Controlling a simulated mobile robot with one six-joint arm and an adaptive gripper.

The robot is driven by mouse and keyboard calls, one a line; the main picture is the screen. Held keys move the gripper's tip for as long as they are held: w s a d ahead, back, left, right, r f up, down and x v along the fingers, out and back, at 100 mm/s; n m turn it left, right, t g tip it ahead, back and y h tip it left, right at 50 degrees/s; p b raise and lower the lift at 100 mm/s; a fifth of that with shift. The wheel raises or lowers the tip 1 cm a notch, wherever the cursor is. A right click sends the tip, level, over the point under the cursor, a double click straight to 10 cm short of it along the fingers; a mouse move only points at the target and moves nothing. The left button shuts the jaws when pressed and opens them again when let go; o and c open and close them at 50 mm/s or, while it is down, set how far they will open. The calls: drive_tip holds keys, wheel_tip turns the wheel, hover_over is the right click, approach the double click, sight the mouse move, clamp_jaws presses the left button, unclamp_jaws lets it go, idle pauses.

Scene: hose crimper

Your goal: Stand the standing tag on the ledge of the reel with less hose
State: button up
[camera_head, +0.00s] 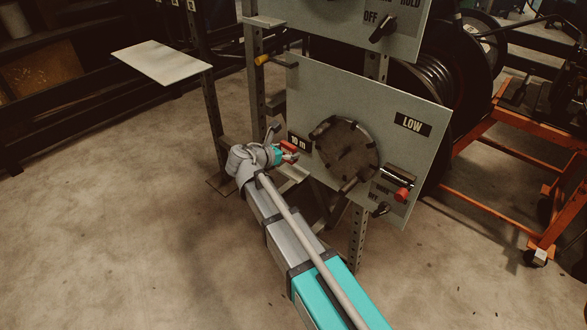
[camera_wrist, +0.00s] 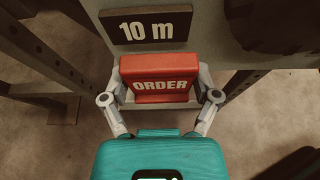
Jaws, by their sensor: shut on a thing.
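The standing tag (camera_wrist: 160,84) is a red block marked ORDER in the wrist view. My gripper (camera_wrist: 162,95) is shut on it, one finger at each side. The tag is upright, in front of the lower grey panel, just below its "10 m" plate (camera_wrist: 146,26). A pale ledge (camera_wrist: 222,110) shows under and behind the tag; I cannot tell whether they touch. In the head view the tag (camera_head: 289,147) and my gripper (camera_head: 281,155) are small, at the left edge of the panel (camera_head: 310,90).
A red-tipped handle (camera_head: 402,193) and a knob (camera_head: 380,209) stick out of the panel's lower right. An upper panel (camera_head: 345,25) has an OFF/HOLD knob. A pale shelf (camera_head: 160,62) is at left. An orange cart (camera_head: 510,155) stands at right. The floor at left is clear.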

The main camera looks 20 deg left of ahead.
sight(300, 161)
drive_tip(key=shift+w+f+b, duration=0.95)
drive_tip(key=shift+f+b, duration=0.05)
drive_tip(key=shift+f, duration=0.2)
drive_tip(key=shift+w+f+b, duration=0.9)
drive_tip(key=shift+f+b, duration=0.1)
drive_tip(key=shift+f, duration=0.15)
drive_tip(key=shift+w+f+b, duration=0.45)
drive_tip(key=shift+f+b, duration=1.55)
drive_tip(key=shift+f, duration=0.15)
drive_tip(key=o, duration=0.8)
drive_tip(key=shift+c, duration=0.2)
drive_tip(key=shift+r, duration=0.25)
